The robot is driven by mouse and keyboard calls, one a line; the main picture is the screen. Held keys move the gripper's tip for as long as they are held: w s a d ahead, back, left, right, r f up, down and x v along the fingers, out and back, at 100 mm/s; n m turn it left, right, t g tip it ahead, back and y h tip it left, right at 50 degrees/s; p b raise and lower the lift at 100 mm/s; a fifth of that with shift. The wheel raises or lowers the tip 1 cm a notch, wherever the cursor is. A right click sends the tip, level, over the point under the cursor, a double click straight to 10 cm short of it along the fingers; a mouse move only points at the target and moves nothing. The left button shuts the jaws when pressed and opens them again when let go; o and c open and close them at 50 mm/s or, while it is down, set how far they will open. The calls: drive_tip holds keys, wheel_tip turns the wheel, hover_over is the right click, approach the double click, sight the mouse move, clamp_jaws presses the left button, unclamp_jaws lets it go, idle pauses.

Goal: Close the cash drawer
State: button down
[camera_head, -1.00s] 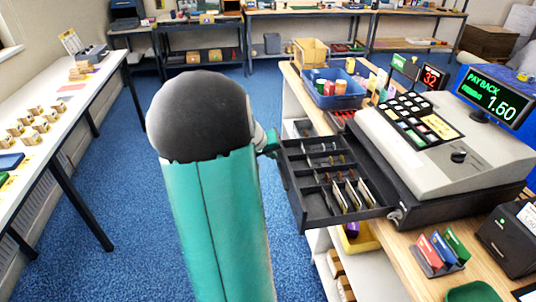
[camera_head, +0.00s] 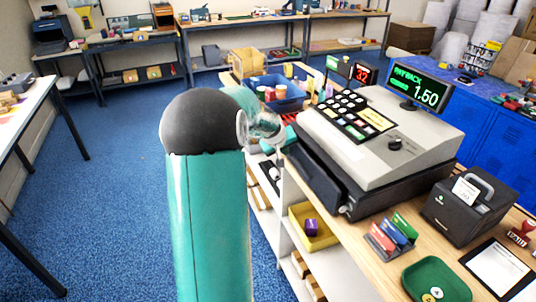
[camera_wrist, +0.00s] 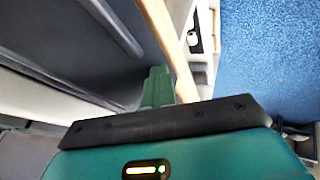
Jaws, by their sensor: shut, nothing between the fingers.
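The cash register (camera_head: 375,130) stands on the wooden counter, its display reading PAYBACK 1.50. The cash drawer (camera_head: 318,180) is in under the register; its dark front shows and none of its compartments are visible. A keylock or knob sits at the front's near corner. My gripper (camera_head: 290,134) is at the far end of the drawer front, partly hidden by my arm. In the wrist view my gripper's green fingers (camera_wrist: 158,88) are together and empty, beside a dark grey surface; whether they touch it I cannot tell.
A blue bin (camera_head: 283,97) with jars stands behind the register. A card holder (camera_head: 393,235), a green tray (camera_head: 437,281) and a black card printer (camera_head: 470,205) stand on the near counter. A yellow bin (camera_head: 312,228) sits on the shelf below. Blue floor is clear at left.

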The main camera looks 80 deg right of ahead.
drive_tip(key=shift+s+d, duration=0.3)
drive_tip(key=shift+s, duration=0.3)
drive_tip(key=shift+s+d, duration=0.3)
drive_tip(key=shift+s, duration=0.25)
drive_tip(key=shift+s+r, duration=0.1)
